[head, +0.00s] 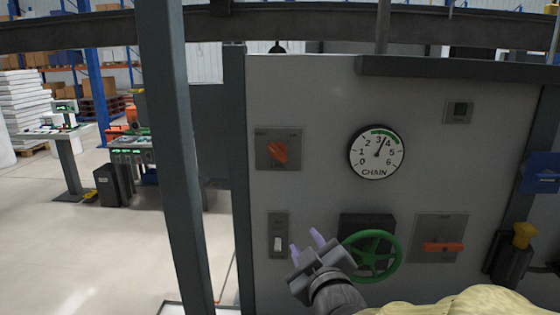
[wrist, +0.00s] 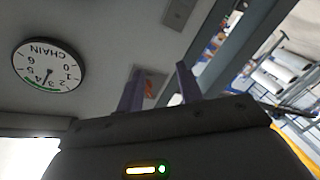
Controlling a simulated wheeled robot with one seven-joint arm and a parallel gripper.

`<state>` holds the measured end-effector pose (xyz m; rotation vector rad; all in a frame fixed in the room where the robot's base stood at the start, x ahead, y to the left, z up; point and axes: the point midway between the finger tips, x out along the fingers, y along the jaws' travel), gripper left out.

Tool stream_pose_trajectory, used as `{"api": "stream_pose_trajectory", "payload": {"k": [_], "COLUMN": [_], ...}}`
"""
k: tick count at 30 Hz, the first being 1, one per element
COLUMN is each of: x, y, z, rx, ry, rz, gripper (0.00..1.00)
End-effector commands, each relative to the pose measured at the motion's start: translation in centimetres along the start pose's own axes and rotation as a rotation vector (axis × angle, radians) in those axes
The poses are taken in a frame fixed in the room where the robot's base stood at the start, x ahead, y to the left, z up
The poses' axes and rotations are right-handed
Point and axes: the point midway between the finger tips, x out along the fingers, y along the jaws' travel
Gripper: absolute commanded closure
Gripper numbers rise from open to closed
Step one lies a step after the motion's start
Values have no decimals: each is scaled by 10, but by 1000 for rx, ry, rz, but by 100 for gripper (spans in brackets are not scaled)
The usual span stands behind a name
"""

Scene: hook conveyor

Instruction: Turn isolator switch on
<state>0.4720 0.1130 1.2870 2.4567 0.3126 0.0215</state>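The grey panel (head: 315,105) carries an orange rotary switch (head: 278,152) on a square plate at upper left, its knob tilted. A second orange handle (head: 443,247) lies horizontal on a plate at lower right. Labels are too small to tell which is the isolator. My gripper (head: 306,243) is open and empty, below the rotary switch and left of the green handwheel. In the wrist view, the panel is upside down and the rotary switch (wrist: 149,89) shows between the purple fingers, partly hidden by one. I see no contact with it.
A round CHAIN gauge (head: 376,151) sits right of the rotary switch. A rocker switch (head: 278,238) is just left of my gripper, and a green handwheel (head: 372,256) just right. A grey post (head: 172,150) stands left of the panel.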

Motion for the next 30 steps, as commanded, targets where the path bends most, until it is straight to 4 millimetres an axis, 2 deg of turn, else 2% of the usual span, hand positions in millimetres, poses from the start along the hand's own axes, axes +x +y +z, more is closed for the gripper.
{"api": "stream_pose_trajectory", "payload": {"k": [1,3,7,20,30], "x": [-3,-9,-17,-18,-2], "y": [7,17,29,32,38], "z": [-22,-45,-69,-74,-81], "rx": [-42,-93,-148,-160,-161], "ry": [78,160,246,262,256], "rz": [45,113,194,214,213], "gripper": [64,64,64,64,64]}}
